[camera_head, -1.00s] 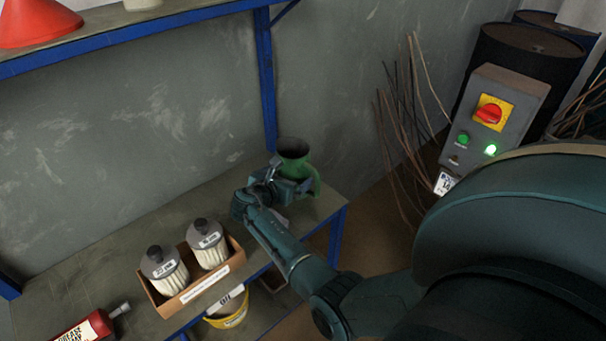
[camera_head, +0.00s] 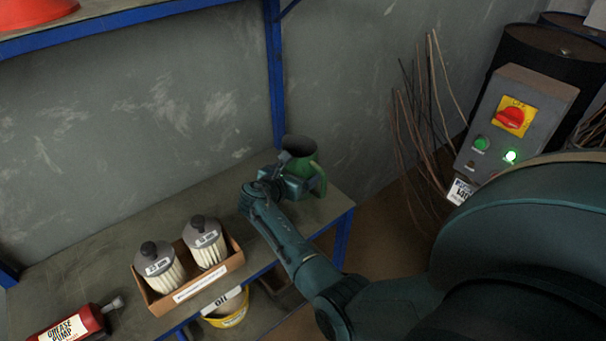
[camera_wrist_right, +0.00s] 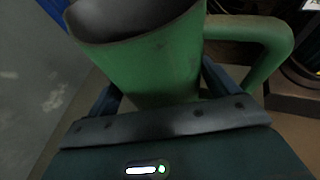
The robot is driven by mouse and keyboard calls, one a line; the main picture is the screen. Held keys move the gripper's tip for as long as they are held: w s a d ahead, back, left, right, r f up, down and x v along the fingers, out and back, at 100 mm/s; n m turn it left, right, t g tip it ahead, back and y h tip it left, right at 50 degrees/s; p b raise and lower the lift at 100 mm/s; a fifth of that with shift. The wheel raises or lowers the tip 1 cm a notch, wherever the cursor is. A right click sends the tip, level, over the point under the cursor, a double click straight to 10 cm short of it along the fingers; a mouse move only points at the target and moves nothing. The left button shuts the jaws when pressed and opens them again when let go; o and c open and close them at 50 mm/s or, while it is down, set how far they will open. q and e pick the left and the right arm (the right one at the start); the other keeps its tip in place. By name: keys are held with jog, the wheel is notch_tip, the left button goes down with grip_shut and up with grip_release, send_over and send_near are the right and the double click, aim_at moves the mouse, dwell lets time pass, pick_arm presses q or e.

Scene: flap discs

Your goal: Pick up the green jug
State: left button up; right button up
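The green jug (camera_head: 306,172) stands upright at the right end of the workbench, its dark mouth facing up and its handle on the right. My right gripper (camera_head: 287,183) is at the jug, on its near side. In the right wrist view, the jug's body (camera_wrist_right: 155,65) lies between the two fingers (camera_wrist_right: 160,92), one close along each side. The handle is outside the right finger. I cannot tell whether the fingers press on the jug. The jug's lower part is hidden behind the gripper. My left gripper is not in view.
On the workbench (camera_head: 95,235), a cardboard box (camera_head: 190,290) holds two filters, left of my arm. A red grease pump bottle (camera_head: 75,325) lies farther left. A blue post (camera_head: 275,75) rises behind the jug. A yellow bucket (camera_head: 232,315) is below. A switch box (camera_head: 520,125) stands at right.

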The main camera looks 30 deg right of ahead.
jog(key=c, duration=0.6)
jog(key=shift+w+r, duration=0.1)
jog(key=shift+c, duration=0.4)
jog(key=shift+r, duration=0.1)
